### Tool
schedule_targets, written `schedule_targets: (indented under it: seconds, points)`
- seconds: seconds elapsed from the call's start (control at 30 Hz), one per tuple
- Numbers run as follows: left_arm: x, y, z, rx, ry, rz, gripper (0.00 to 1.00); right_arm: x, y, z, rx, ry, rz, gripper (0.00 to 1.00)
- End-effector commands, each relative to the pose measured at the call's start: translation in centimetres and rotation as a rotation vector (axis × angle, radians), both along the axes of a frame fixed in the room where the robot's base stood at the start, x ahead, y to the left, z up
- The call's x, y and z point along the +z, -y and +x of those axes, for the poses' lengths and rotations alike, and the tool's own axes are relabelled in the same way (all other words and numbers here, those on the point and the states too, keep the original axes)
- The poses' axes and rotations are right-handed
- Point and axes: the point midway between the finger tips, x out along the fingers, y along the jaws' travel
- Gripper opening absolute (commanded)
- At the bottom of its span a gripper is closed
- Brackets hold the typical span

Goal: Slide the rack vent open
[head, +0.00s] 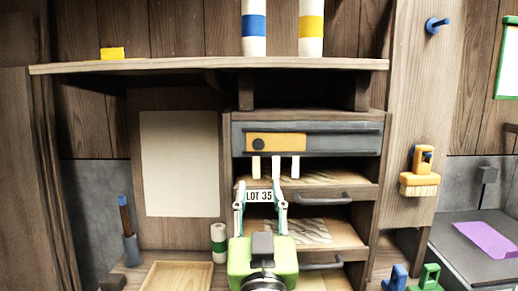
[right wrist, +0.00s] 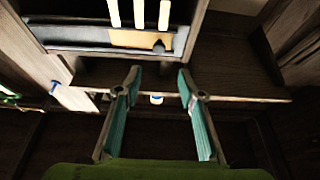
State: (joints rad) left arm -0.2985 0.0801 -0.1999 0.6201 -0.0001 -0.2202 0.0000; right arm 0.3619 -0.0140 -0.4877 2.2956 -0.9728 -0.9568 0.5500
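The rack vent is a grey panel (head: 350,140) at the top of the wooden rack, with an orange plate (head: 285,142) and a dark round knob (head: 258,144) at its left part. In the right wrist view, the orange plate (right wrist: 128,41) and knob (right wrist: 159,46) show near the top, upside down. My right gripper (head: 261,187) is open and empty, below the vent and apart from the knob. Its two teal fingers also show spread in the right wrist view (right wrist: 159,78). My left gripper is not in view.
Several pale tabs (head: 277,166) hang just below the vent, close above my right fingertips. A "LOT 35" label (head: 259,196) shows between the fingers. Rack shelves with dark handles (head: 322,197) lie below. A wide shelf (head: 200,66) overhangs above.

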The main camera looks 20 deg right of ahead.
Motion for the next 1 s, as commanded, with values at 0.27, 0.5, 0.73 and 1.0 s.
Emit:
schedule_targets:
  seconds: [0.27, 0.5, 0.73, 1.0]
  points:
    - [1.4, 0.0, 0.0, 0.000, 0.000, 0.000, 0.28, 2.1, 0.9, 2.3, -0.006, 0.014, 0.002, 0.36]
    - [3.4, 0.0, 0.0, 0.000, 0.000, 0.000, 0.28, 4.1, 2.3, 7.0, -0.006, 0.012, 0.001, 0.36]
    - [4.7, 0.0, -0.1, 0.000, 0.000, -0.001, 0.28, 5.4, 3.3, 10.5, -0.005, 0.010, 0.001, 0.36]
    - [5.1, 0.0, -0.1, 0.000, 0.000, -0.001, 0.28, 5.7, 3.7, 11.9, -0.003, 0.010, 0.004, 0.36]
